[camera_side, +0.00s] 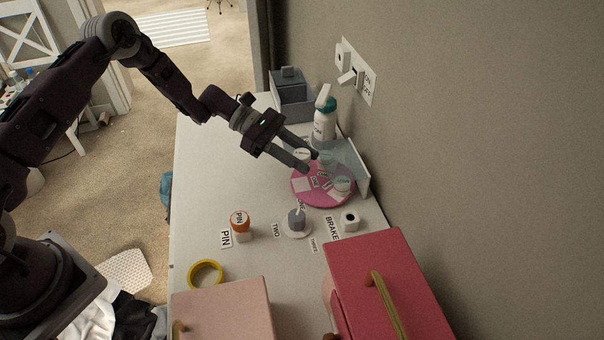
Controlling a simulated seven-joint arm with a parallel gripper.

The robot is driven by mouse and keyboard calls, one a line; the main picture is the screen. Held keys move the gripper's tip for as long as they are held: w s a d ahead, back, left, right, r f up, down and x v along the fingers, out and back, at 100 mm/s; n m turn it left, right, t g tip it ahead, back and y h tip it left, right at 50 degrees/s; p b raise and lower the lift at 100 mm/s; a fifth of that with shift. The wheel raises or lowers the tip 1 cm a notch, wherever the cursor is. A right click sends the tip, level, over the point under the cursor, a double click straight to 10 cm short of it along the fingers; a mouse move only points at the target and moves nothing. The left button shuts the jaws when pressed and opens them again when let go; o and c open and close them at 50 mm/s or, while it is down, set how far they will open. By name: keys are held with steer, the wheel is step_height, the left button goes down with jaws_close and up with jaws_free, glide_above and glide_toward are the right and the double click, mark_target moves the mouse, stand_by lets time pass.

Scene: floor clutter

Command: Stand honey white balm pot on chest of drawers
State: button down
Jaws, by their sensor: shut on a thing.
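My gripper (308,160) reaches down from the upper left over a pink round turntable (310,198). It is shut on a small whitish pot (302,154), partly hidden by the fingers, at the turntable's far left edge. I cannot tell whether the pot touches the disc, and its label is unreadable. A pale greenish pot (327,161) stands just right of the fingertips, and another whitish pot (342,184) sits at the disc's right. White label cards lie on the disc. The white top (215,180), apparently of the chest of drawers, carries all this.
A white bottle (323,125) and grey box (291,100) stand behind. A pale panel (352,165) stands by the wall. In front are an orange-white PIN container (240,226), grey knob (296,217), yellow ring (205,273) and red box (390,275). The left top is clear.

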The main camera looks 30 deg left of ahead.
mark_target(244, 167)
steer(key=shift+w+a+r, duration=0.1)
steer(key=shift+a+r, duration=0.25)
steer(key=shift+r, duration=0.25)
steer(key=shift+a+r, duration=0.3)
steer(key=shift+r, duration=0.25)
steer(key=a+f+n+t+y, duration=0.1)
steer(key=a+n+t, duration=0.35)
steer(key=a, duration=1.05)
steer(key=shift+t+y, duration=0.4)
steer(key=shift+t, duration=0.05)
steer(key=f, duration=0.7)
steer(key=s+a+f, duration=0.1)
steer(key=f, duration=0.2)
steer(key=shift+a+f, duration=0.1)
steer(key=shift+f, duration=0.05)
steer(key=shift+f, duration=0.1)
steer(key=c, duration=1)
jaws_free()
steer(key=shift+o, duration=0.2)
